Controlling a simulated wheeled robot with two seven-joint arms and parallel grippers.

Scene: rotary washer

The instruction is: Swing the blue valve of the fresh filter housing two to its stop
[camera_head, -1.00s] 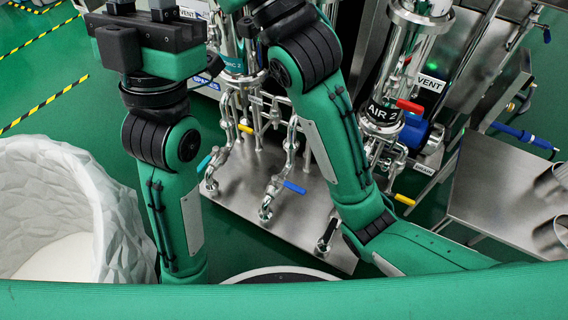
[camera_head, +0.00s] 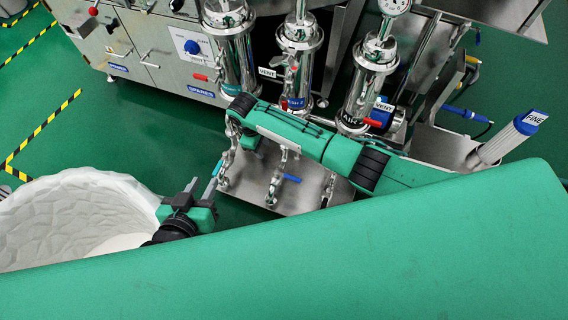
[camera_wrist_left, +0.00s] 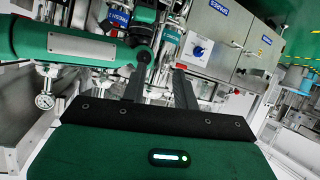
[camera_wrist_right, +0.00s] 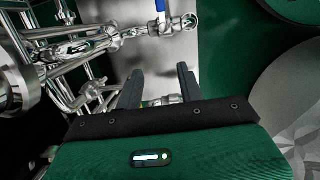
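A blue valve lever (camera_head: 291,178) sticks out to the right from a standing pipe on the steel base plate, below the middle filter housing (camera_head: 301,58). A blue handle (camera_wrist_right: 160,5) also shows at the top edge of the right wrist view, beside a pipe joint. My right gripper (camera_wrist_right: 158,80) is open, with a metal fitting beyond its fingers and nothing held. In the head view it is mostly hidden by its arm. My left gripper (camera_head: 203,185) is open and empty, left of the base plate.
Steel housings (camera_head: 232,55) and (camera_head: 368,85) flank the middle one. A teal handle (camera_head: 217,168) is close to my left gripper. A white bin (camera_head: 85,205) stands at the left. My right arm crosses above the pipework.

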